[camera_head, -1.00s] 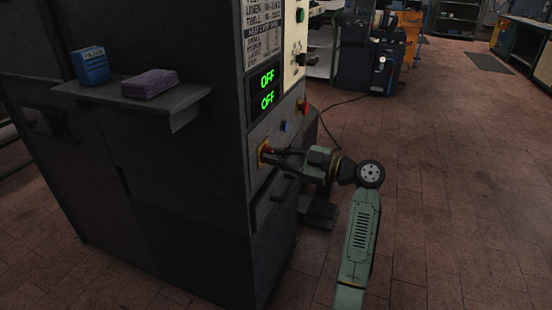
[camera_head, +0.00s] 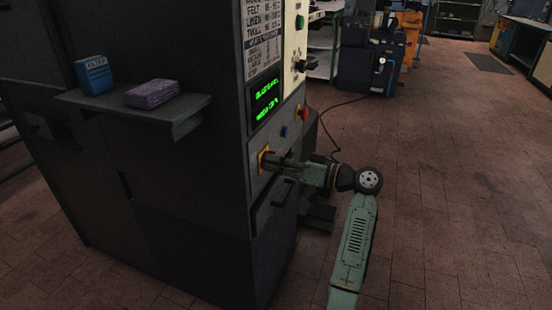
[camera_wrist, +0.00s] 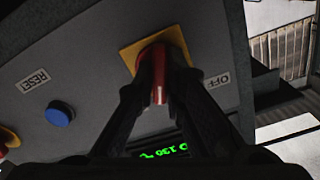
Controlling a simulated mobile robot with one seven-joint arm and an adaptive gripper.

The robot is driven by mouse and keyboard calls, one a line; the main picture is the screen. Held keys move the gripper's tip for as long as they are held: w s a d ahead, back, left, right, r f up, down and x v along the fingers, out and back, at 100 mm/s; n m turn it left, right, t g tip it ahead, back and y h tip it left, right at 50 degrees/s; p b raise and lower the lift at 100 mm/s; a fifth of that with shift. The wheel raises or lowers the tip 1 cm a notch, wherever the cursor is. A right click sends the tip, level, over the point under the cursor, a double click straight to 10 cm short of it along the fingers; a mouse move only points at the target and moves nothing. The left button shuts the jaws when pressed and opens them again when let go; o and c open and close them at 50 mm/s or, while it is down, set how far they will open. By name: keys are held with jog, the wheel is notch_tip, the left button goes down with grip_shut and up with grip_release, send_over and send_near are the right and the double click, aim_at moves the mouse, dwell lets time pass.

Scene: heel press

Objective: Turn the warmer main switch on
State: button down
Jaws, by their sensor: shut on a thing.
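The main switch is a red handle (camera_wrist: 159,84) on a yellow plate (camera_wrist: 152,55) on the machine's front panel. In the head view the yellow plate (camera_head: 263,161) shows at the panel's lower left. My gripper (camera_wrist: 160,75) is shut on the red handle, with a finger on each side of it. In the head view my gripper (camera_head: 272,162) reaches the switch from the right. The display (camera_head: 266,102) above the switch is lit with green text. The wrist view shows part of it (camera_wrist: 165,150), reading about 130 °C.
A blue button (camera_wrist: 59,114) labelled RESET sits beside the switch; a red button (camera_head: 304,113) is further right. A drawer-like handle (camera_head: 284,190) is just below my gripper. A side shelf (camera_head: 190,112) holds a blue box and a purple block. Open floor lies right.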

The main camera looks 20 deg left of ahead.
jog(key=m+p, duration=0.2)
jog(key=m, duration=0.2)
jog(key=shift+p, duration=0.3)
dwell(0.3)
jog(key=c, duration=1.7)
grip_release()
jog(key=shift+o, duration=0.2)
jog(key=d, duration=1.2)
jog(key=shift+s, duration=0.25)
